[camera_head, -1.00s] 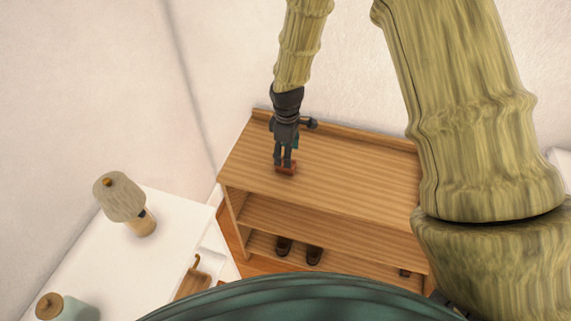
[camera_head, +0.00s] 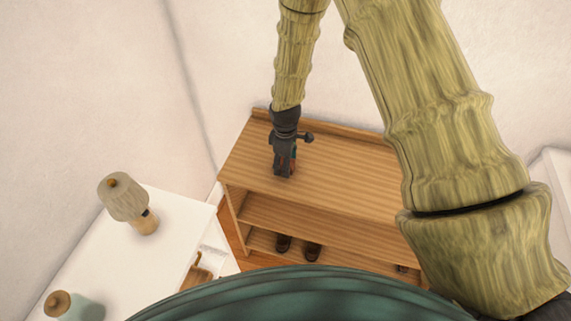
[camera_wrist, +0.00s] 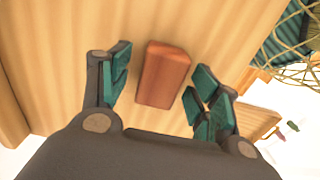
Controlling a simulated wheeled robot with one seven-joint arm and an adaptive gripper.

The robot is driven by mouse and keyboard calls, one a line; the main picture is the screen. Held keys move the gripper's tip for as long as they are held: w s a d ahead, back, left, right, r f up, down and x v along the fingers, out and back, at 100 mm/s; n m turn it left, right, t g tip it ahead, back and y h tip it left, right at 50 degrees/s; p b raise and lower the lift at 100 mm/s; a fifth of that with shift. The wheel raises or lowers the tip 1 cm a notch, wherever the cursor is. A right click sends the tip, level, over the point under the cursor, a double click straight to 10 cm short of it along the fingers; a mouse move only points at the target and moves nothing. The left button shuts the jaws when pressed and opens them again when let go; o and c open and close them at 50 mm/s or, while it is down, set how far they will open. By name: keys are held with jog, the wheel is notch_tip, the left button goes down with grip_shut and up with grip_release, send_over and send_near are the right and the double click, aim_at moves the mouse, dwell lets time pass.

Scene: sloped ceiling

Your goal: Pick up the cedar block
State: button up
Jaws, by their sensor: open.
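The cedar block (camera_wrist: 163,75) is a reddish-brown block on the wooden shelf top. In the wrist view it lies between the two teal-padded fingers of my gripper (camera_wrist: 158,92), with a gap showing on each side. My gripper is open. In the head view my gripper (camera_head: 284,172) points down at the left part of the shelf top. There it covers most of the block, and only a sliver of red shows by the fingers.
The wooden shelf unit (camera_head: 335,167) has a raised back edge by the wall and dark shoes (camera_head: 284,243) below. Its top is clear to the right. A white table (camera_head: 178,215) with a lamp (camera_head: 125,200) stands at left.

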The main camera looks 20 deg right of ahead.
jog(key=c, duration=1)
jog(key=shift+r, duration=0.1)
